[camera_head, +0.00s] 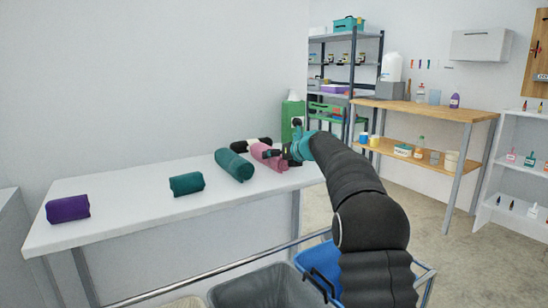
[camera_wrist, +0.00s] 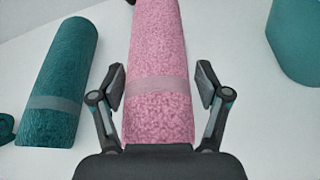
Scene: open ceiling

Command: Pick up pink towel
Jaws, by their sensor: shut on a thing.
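The pink towel (camera_head: 265,154) is rolled up and lies near the right end of the white table (camera_head: 130,222). In the wrist view the pink towel (camera_wrist: 158,50) runs lengthwise away from me, with a pale band around it. My gripper (camera_head: 284,156) is at the towel's near right end. The towel's near end is hidden by the gripper body. I see no clear lift off the table.
A teal rolled towel (camera_head: 234,165) lies just left of the pink one; a dark roll (camera_head: 250,144) lies behind. A smaller teal roll (camera_head: 187,184) and a purple roll (camera_head: 68,208) lie farther left. A green container (camera_head: 293,112) stands behind. Bins (camera_head: 265,290) stand in front.

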